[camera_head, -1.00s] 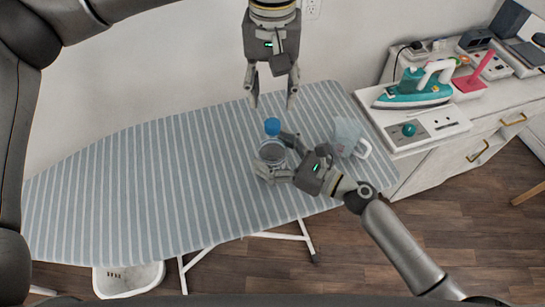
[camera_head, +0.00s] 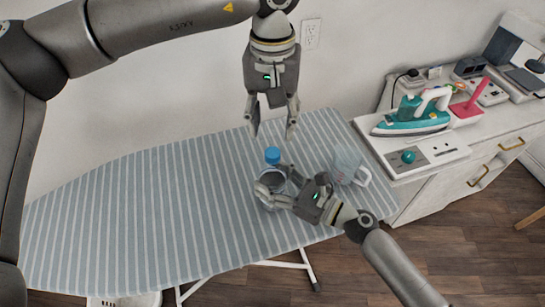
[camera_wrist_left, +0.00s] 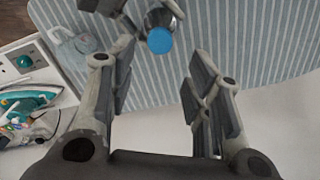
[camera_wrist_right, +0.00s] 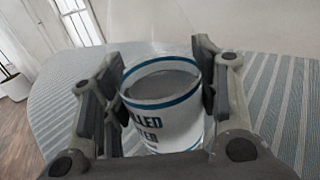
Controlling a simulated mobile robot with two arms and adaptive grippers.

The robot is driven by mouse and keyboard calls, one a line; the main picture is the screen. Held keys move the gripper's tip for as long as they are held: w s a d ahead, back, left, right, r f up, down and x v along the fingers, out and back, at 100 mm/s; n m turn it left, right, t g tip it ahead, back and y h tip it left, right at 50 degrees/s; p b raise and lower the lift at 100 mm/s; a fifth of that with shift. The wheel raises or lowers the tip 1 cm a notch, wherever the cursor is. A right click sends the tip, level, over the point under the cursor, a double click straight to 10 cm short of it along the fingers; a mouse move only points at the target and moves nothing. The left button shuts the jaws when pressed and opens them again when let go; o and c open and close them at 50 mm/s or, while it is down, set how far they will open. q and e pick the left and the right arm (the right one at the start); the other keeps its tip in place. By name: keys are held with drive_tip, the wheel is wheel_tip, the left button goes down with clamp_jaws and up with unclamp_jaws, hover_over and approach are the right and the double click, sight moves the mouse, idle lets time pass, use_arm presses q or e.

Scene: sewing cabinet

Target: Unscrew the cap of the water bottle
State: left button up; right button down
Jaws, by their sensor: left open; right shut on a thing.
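The water bottle (camera_head: 268,203) stands on the ironing board, a clear body with a blue cap (camera_head: 272,155) on top. The cap also shows in the left wrist view (camera_wrist_left: 159,40). My right gripper (camera_head: 272,183) is shut around the bottle's body, below the cap. In the right wrist view the bottle's printed label (camera_wrist_right: 170,130) sits between the fingers, and the cap does not show. My left gripper (camera_head: 272,132) is open and empty, pointing down just above the cap. In the left wrist view the cap lies beyond its spread fingertips, apart from them.
The striped ironing board (camera_head: 130,220) is clear to the left. A clear pitcher (camera_head: 347,168) stands close to the right of the bottle. A white cabinet (camera_head: 440,180) at the right holds a teal iron (camera_head: 412,117) and other items. A wall is behind the board.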

sight(272, 152)
use_arm(q)
drive_tip(key=m, duration=0.8)
drive_tip(key=shift+f, duration=4.05)
